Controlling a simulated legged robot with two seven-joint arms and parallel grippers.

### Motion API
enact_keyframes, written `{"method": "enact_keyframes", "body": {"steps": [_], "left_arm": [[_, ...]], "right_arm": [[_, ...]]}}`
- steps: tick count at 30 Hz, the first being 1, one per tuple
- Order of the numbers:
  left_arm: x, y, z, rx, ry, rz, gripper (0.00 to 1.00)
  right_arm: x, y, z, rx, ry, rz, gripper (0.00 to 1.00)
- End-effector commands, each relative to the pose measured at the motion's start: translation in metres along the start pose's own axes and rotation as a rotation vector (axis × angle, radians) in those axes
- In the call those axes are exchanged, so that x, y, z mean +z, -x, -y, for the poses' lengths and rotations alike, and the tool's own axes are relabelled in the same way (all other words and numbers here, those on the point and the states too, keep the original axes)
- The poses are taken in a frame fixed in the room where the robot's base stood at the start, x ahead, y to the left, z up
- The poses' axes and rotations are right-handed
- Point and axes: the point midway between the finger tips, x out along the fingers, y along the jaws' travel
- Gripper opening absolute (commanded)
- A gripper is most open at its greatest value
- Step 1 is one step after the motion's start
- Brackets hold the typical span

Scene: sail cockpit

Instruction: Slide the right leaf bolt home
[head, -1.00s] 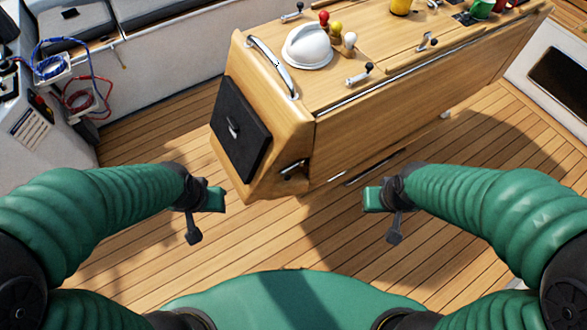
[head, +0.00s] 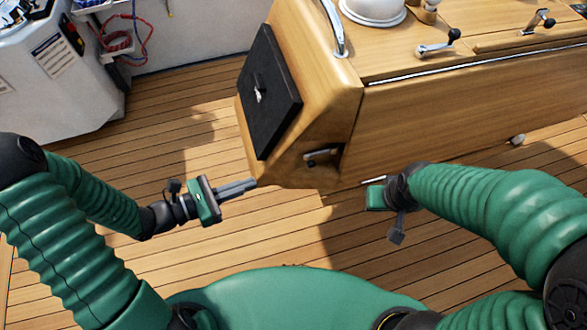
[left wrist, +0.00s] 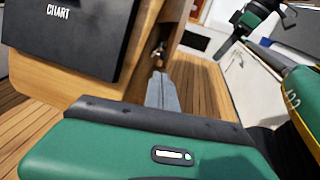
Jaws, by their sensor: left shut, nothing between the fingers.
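A small metal bolt with a dark knob (head: 322,156) sits in a dark recess low in the near end of the wooden cockpit table (head: 440,130). I take it for the right leaf bolt. In the left wrist view, a small metal fitting (left wrist: 158,55) shows in the recess beyond my fingers. My left gripper (head: 254,183) is shut and empty, its fingertips beside the lower left corner of the table end, apart from the bolt. The fingers also show in the left wrist view (left wrist: 162,92). My right gripper (head: 376,197) is below the table's side; its fingers are not clear.
A black chart pouch (head: 270,95) hangs on the table end, above left of the recess. Two lever-like fittings, one nearer (head: 437,47) and one farther (head: 541,21), and a white dome (head: 373,8) are on top. A white console (head: 60,75) stands left. Planked floor is clear.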

Motion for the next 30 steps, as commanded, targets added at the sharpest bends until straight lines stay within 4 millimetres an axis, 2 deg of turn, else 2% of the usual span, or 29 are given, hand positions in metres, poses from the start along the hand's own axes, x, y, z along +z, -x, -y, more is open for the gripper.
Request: {"method": "enact_keyframes", "body": {"steps": [6,10,24,30], "left_arm": [[0.001,-0.003,0.002,-0.004,-0.003,-0.004,0.0],[0.0,-0.016,0.002,-0.008,-0.004,-0.004,0.0],[-0.003,-0.114,0.003,-0.009,-0.005,-0.005,0.0],[-0.001,-0.138,0.003,-0.007,-0.005,-0.005,0.0]], "right_arm": [[0.0,0.001,0.0,0.0,0.0,0.0,0.0],[0.001,-0.004,0.0,0.0,0.0,0.0,0.0],[0.008,-0.034,0.0,0.0,0.0,0.0,0.0],[0.01,-0.041,0.0,0.0,0.0,0.0,0.0]]}}
